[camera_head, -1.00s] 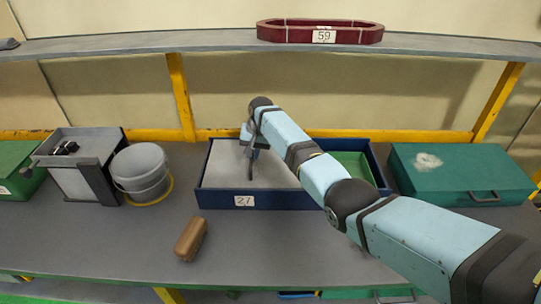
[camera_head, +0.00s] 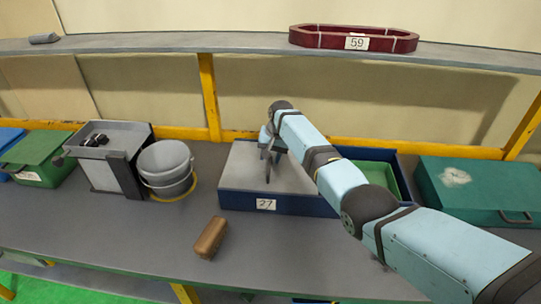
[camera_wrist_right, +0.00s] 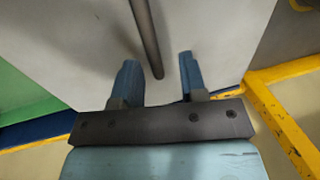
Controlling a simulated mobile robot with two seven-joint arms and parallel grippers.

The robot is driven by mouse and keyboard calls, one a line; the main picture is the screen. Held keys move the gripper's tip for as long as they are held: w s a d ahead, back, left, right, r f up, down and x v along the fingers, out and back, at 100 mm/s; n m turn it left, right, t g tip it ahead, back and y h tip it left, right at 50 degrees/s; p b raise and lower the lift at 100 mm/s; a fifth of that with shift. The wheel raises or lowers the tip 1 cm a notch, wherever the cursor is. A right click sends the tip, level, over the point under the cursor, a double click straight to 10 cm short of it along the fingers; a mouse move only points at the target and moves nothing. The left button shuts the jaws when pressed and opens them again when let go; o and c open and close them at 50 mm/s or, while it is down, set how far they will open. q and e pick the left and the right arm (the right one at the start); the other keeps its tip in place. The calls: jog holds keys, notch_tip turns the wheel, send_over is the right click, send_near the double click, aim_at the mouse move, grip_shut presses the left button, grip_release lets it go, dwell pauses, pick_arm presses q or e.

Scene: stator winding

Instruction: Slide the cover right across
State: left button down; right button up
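The pale grey cover (camera_head: 241,171) lies over the left and middle of a blue box (camera_head: 312,205) labelled 27. At the box's right end a green interior (camera_head: 384,177) shows uncovered. My right gripper (camera_head: 268,162) is over the cover at a dark upright handle. In the right wrist view, my right gripper's (camera_wrist_right: 158,60) two fingers are apart, with the dark handle bar (camera_wrist_right: 146,38) running between them and a gap on each side. The cover (camera_wrist_right: 85,45) fills much of that view. My forearm hides part of the box's right side. My left gripper is not in view.
A grey bucket (camera_head: 166,163), a grey bin (camera_head: 100,172) and a green case (camera_head: 40,155) stand at the left. A brown block (camera_head: 211,238) lies in front. A green case (camera_head: 480,188) stands right. A red tray (camera_head: 353,38) is on the shelf above.

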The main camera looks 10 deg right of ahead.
aim_at(278, 169)
notch_tip(278, 169, up, 14)
jog(key=d, duration=0.2)
jog(key=shift+s+d+f+b, duration=0.2)
jog(key=shift+s+d+b, duration=0.1)
jog(key=shift+s+b, duration=0.05)
jog(key=shift+f, duration=0.1)
